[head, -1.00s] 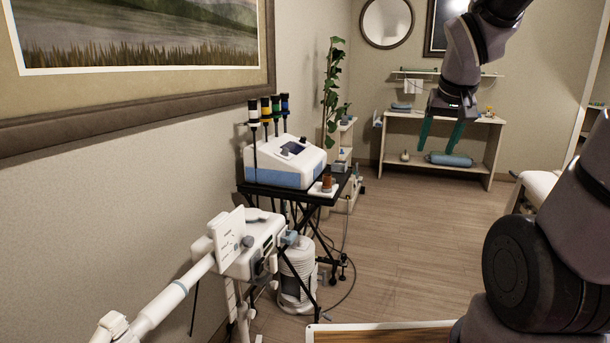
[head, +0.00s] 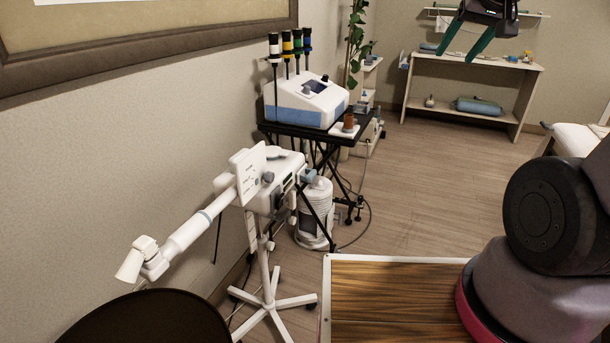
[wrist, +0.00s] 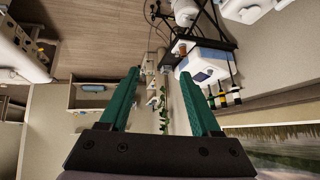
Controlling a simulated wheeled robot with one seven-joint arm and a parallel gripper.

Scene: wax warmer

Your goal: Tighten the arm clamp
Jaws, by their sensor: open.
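A white device (head: 286,193) stands on a wheeled pole (head: 265,272) at the left in the head view. Its white arm (head: 195,230) reaches down to the left and ends in a cone-shaped head (head: 133,262). A grey knob (head: 268,178) shows on the device, and a blue-grey fitting (head: 308,175) sits at its right side. I cannot tell which part is the arm clamp. My gripper (head: 457,57), with green fingers, is open and empty at the upper right, well away from the device. The fingers also show spread in the wrist view (wrist: 159,74).
A white and blue machine (head: 305,105) with several coloured-band bottles stands on a black cart (head: 300,134) behind the device. A wooden-topped surface (head: 385,300) is in front. A brown round shape (head: 150,320) fills the lower left.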

